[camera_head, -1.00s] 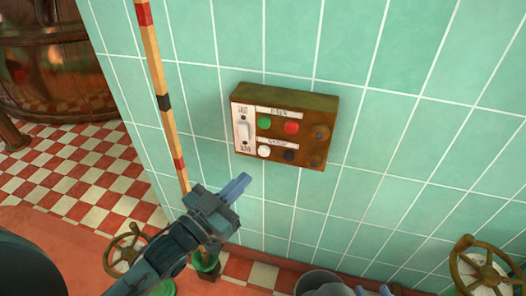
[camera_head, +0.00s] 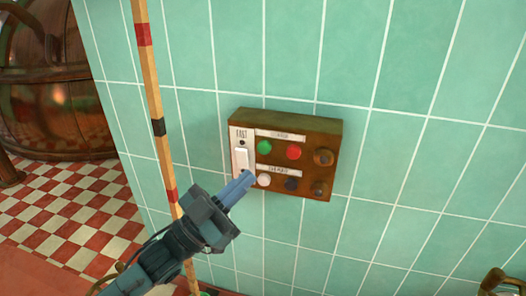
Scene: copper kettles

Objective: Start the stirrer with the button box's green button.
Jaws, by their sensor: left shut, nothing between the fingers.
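The button box (camera_head: 282,152) is a brown, rusty box fixed to the green tiled wall, at the middle of the head view. Its green button (camera_head: 264,147) is at the upper left of the button rows, with a red button (camera_head: 293,152) to its right. A white button (camera_head: 264,180) and a dark button (camera_head: 291,184) are below. A white switch (camera_head: 241,160) sits on the left plate. My left gripper (camera_head: 247,179) is shut and empty. Its tip appears just below the switch and left of the white button; I cannot tell whether it touches. My right gripper is not in view.
A striped wooden pole (camera_head: 158,126) stands upright left of the box. A copper kettle (camera_head: 50,95) is at the far left on a red and white checked floor (camera_head: 90,215). A valve wheel (camera_head: 500,284) shows at the lower right. The wall right of the box is clear.

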